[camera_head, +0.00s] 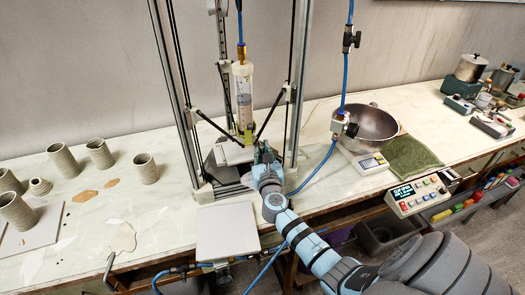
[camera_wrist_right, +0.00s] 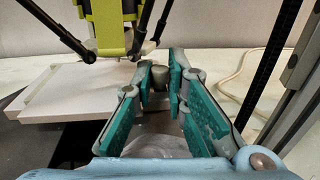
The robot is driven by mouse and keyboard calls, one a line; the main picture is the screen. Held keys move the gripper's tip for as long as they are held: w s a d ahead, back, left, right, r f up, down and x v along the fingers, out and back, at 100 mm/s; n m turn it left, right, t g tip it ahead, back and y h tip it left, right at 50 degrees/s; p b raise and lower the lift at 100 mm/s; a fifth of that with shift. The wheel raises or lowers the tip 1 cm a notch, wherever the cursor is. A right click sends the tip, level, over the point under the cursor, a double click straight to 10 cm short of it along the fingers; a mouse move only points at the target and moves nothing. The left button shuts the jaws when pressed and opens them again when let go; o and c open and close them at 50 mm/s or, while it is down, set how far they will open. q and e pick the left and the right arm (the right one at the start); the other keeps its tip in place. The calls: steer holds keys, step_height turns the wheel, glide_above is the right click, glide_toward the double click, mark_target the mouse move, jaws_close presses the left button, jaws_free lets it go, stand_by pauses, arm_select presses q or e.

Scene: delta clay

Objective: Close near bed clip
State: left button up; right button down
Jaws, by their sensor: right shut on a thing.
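The delta clay printer's bed (camera_head: 230,153) is a pale square plate between the printer's uprights. It also shows in the right wrist view as a white slab (camera_wrist_right: 75,95) at left. My right gripper (camera_head: 264,155) is at the bed's near right edge. In the right wrist view its teal fingers (camera_wrist_right: 159,78) close around a small grey piece, the near bed clip (camera_wrist_right: 159,77). The fingers hide most of the clip, so its position on the bed edge is unclear. My left gripper is not in view.
The extruder syringe (camera_head: 243,95) with a yellow-green holder hangs just above the bed. Printer uprights (camera_head: 297,85) stand close to my right arm. A blank plate (camera_head: 227,232) lies in front, a steel bowl (camera_head: 372,127) at right, and clay cups (camera_head: 62,160) at left.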

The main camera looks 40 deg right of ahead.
steer(key=shift+s+d+n+t+y, duration=0.1)
steer(key=shift+d+n+t+y, duration=0.15)
steer(key=shift+n+y, duration=0.3)
steer(key=shift+s+d+n+t+y, duration=0.15)
steer(key=shift+n+t+y, duration=0.1)
steer(key=shift+n+y, duration=0.25)
steer(key=y+b, duration=0.1)
steer(key=n+y, duration=0.1)
steer(key=n+t+y+b, duration=0.1)
steer(key=shift+w+d+f+y+b, duration=0.1)
steer(key=shift+d+f+y+b, duration=0.15)
steer(key=shift+d+y+b, duration=0.15)
steer(key=shift+r+n+y, duration=0.15)
steer(key=shift+n+y, duration=0.1)
steer(key=shift+a+r, duration=0.1)
